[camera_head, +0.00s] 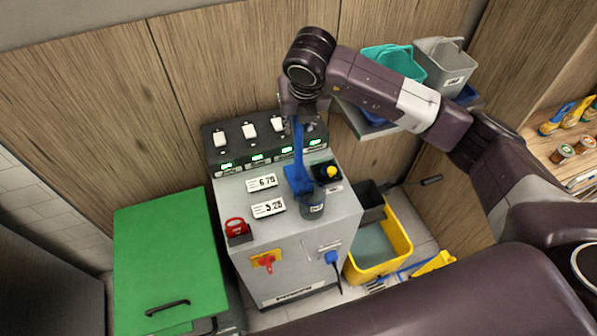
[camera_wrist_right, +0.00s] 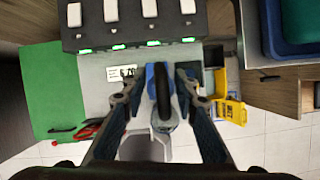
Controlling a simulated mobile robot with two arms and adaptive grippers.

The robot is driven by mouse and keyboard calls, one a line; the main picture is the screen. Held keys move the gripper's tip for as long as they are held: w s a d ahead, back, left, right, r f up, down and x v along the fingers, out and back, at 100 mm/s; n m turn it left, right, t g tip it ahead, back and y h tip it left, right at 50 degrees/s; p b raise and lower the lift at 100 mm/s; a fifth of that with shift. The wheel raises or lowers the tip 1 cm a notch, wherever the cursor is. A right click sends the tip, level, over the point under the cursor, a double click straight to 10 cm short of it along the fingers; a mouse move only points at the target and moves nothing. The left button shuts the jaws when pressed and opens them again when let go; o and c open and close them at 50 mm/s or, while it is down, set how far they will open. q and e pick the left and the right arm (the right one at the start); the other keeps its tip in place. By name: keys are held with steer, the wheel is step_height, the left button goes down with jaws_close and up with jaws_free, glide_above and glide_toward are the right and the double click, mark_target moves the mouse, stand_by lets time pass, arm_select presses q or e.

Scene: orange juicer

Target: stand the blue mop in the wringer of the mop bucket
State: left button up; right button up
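The blue mop (camera_head: 298,150) hangs with its long handle upright and its wider head down, in front of the grey machine's top. My right gripper (camera_head: 298,108) is at the upper end of the handle. In the right wrist view the gripper (camera_wrist_right: 160,78) has a finger on either side of the dark handle end, and the blue mop head (camera_wrist_right: 152,78) shows beyond. The yellow mop bucket (camera_head: 401,229) stands on the floor right of the machine; its dark wringer (camera_head: 370,207) is at its back. The bucket is partly hidden by the machine. My left gripper is not in view.
The grey machine (camera_head: 290,250) carries switches, price labels and a grey jar (camera_head: 312,208). A green-topped bin (camera_head: 165,250) stands left. A shelf with teal (camera_head: 393,62) and grey (camera_head: 445,68) buckets is behind my right arm. A yellow object (camera_head: 435,263) lies beside the mop bucket.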

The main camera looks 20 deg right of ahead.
jaws_close()
steer(key=shift+w+r, duration=0.15)
steer(key=shift+r, duration=0.05)
stand_by(0.3)
